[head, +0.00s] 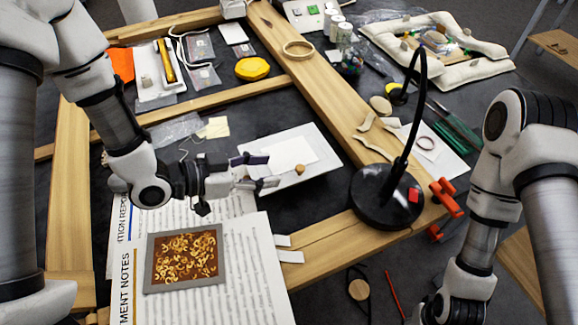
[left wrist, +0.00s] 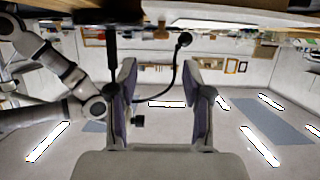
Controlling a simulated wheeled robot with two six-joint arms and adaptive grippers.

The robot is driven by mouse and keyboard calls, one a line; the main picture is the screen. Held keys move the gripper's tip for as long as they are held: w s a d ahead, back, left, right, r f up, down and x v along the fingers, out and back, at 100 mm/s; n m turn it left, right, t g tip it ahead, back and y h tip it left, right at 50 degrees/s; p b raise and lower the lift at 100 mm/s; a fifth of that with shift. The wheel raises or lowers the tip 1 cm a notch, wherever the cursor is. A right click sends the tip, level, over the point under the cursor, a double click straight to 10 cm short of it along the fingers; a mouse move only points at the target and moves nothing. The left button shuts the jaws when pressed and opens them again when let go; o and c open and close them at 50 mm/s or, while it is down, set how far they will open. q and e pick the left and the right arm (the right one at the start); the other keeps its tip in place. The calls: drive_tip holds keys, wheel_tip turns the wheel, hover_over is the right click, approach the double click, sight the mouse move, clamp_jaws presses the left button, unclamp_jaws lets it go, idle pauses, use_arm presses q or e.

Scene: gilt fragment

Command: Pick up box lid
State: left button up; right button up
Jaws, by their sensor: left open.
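No piece is plainly marked as the box lid. A flat white panel (head: 318,150) lies on the dark tabletop in the middle of the head view, with a paler square and a small round brown knob (head: 300,169) on it; I cannot tell whether this is the lid. My left gripper (head: 268,171) is open and empty, at the panel's left edge, fingers pointing right toward the knob. I cannot tell its height above the panel. In the left wrist view its open fingers (left wrist: 160,70) frame only the room, upside down. My right arm shows at the right; its gripper is out of sight.
A black lamp (head: 386,195) stands right of the panel on a wooden frame bar (head: 340,95). A picture of gold curls (head: 187,258) lies on printed sheets (head: 250,275) at the front left. Red clamps (head: 446,197) grip the frame's right corner.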

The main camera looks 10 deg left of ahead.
sight(296, 169)
use_arm(q)
drive_tip(key=shift+w+d+f, duration=0.15)
drive_tip(key=shift+w+f, duration=0.05)
drive_tip(key=shift+f, duration=0.35)
drive_tip(key=shift+w+d, duration=0.15)
drive_tip(key=shift+d, duration=0.2)
drive_tip(key=p+x, duration=0.2)
drive_tip(key=x, duration=0.3)
drive_tip(key=shift+w+d+f, duration=0.2)
drive_tip(key=shift+w, duration=0.1)
drive_tip(key=shift+w+d+f, duration=0.15)
drive_tip(key=shift+d, duration=0.2)
drive_tip(key=shift+a, duration=0.1)
clamp_jaws()
use_arm(e)
drive_tip(key=shift+s+r, duration=0.1)
drive_tip(key=shift+r, duration=0.55)
